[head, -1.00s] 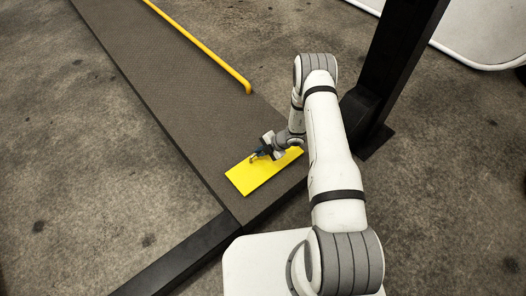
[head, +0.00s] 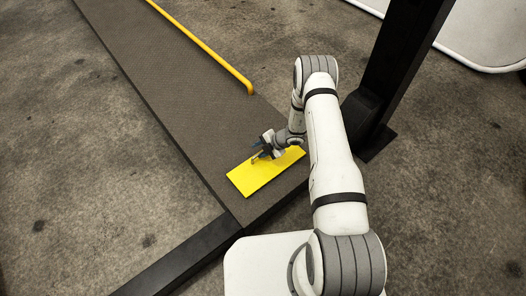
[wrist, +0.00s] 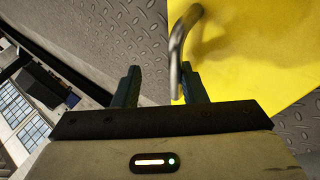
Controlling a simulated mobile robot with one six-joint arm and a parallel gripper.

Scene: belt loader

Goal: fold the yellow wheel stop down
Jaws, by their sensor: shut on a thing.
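The yellow wheel stop (head: 262,178) is a flat rectangular plate across the near end of the dark runway. It looks flat or nearly flat there; any small tilt cannot be told. In the wrist view the yellow plate (wrist: 262,50) fills the upper right and carries a curved metal handle (wrist: 176,48). My gripper (head: 259,153) is over the plate's far long side.
The runway (head: 165,85) has a textured dark deck and extends to the upper left. A yellow rail (head: 205,48) runs along its far edge. A black post (head: 402,65) stands close to the right of my arm. Bare concrete floor lies to the left.

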